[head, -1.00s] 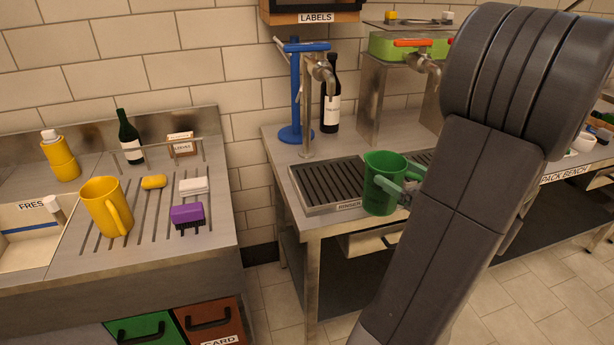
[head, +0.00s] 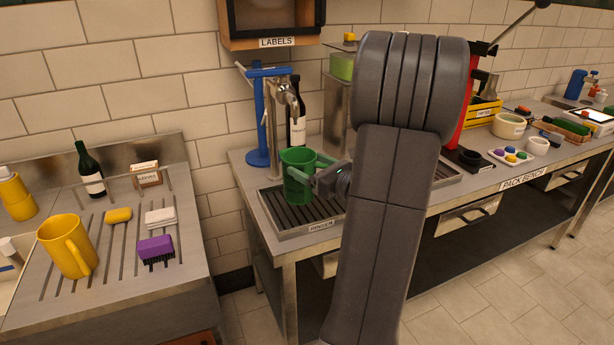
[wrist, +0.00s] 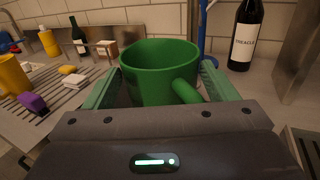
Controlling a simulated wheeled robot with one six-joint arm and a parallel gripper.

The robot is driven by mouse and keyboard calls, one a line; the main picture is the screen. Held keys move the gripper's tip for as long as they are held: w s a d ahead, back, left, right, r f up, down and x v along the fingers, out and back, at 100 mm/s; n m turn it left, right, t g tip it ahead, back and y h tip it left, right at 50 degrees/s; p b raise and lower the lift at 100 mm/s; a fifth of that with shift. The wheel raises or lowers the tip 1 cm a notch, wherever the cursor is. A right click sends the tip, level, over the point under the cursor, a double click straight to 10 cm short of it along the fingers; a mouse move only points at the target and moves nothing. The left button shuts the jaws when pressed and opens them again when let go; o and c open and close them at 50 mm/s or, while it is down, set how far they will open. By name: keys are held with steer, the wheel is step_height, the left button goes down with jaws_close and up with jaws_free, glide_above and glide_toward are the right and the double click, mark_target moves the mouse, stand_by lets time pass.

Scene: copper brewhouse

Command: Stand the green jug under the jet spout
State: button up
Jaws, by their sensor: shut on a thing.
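My gripper (head: 308,172) is shut on the jug from the right. In the wrist view the jug (wrist: 158,72) sits between the two green fingers (wrist: 162,88), its handle toward the camera and its mouth open upward. The spout is not clear in the wrist view. My arm hides the tray's middle and a second tap to the right.
A blue stand (head: 264,120) and a dark bottle (head: 297,120) are behind the jug. The left counter holds a yellow mug (head: 66,247), a purple brush (head: 155,250) and a green bottle (head: 88,170). Pots and a paint palette (head: 510,157) are on the right bench.

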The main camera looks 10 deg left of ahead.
steer(key=shift+w+a, duration=0.25)
steer(key=shift+a, duration=0.2)
steer(key=shift+a+f, duration=0.1)
steer(key=shift+f, duration=1.6)
steer(key=shift+w+f, duration=0.1)
steer(key=shift+f+b, duration=0.2)
steer(key=shift+b, duration=0.1)
steer(key=o, duration=1.7)
steer(key=shift+r, duration=0.25)
steer(key=v, duration=1.2)
